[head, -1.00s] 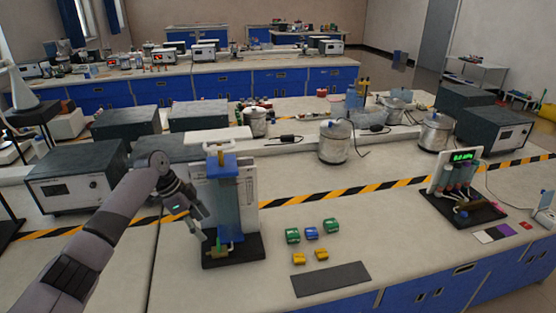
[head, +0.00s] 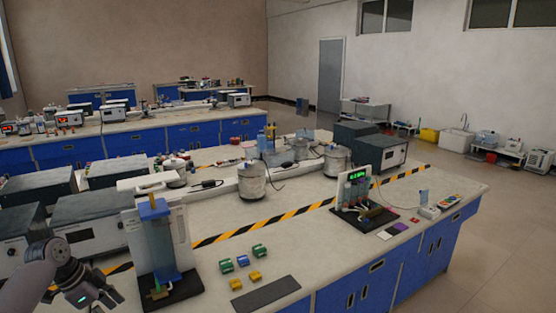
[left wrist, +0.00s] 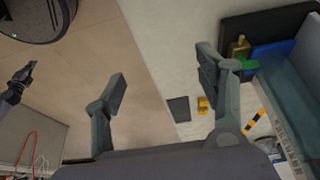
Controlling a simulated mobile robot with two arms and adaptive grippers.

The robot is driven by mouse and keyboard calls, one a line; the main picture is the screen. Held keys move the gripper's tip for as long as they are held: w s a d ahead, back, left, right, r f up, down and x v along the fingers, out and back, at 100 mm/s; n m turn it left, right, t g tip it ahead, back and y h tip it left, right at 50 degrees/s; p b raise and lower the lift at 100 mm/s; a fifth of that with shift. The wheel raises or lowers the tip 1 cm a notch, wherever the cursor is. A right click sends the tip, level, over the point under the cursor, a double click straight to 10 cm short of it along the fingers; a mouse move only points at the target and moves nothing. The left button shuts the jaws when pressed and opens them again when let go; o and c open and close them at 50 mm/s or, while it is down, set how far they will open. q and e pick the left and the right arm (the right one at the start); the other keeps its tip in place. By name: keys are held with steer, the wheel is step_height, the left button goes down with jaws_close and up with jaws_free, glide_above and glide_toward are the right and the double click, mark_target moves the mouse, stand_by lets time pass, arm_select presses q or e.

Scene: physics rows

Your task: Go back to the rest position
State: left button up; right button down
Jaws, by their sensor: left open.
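My left gripper (head: 92,298) is at the lower left of the head view, left of the blue column device and apart from it. In the left wrist view its two fingers are spread with nothing between them (left wrist: 160,75). What looks like my right gripper (left wrist: 22,80) shows at the left edge of the left wrist view, too small to tell its jaws. It is not in the head view. The blue column device (head: 160,245) stands upright on its black base near the bench's front edge. It also shows at the right of the left wrist view (left wrist: 275,58).
Green, blue and yellow blocks (head: 242,262) lie beside a dark mat (head: 265,294) on the bench. Pots (head: 251,184) and grey instrument boxes (head: 90,222) stand behind. Open floor (head: 500,225) lies right of the bench.

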arm_select(q)
steer(key=s+d+f+n+y, duration=0.2)
steer(key=s+d+f, duration=1.2)
steer(key=d+f, duration=0.15)
steer(key=s+d+r+n+y, duration=0.1)
steer(key=s+d+r+n, duration=0.15)
steer(key=s, duration=0.35)
steer(key=s+d+r+n+t, duration=0.1)
steer(key=s+n, duration=0.2)
steer(key=s, duration=0.3)
steer(key=s+d+r+n+y, duration=0.1)
steer(key=s+r+n, duration=0.1)
steer(key=s, duration=0.4)
step_height(320, 180, down, 28)
steer(key=s+r+g, duration=0.1)
steer(key=s, duration=0.1)
steer(key=s+a+f+g, duration=0.1)
steer(key=s+a+f, duration=0.1)
steer(key=s+f, duration=1.3)
steer(key=shift+s+a, duration=0.35)
steer(key=shift+s, duration=0.25)
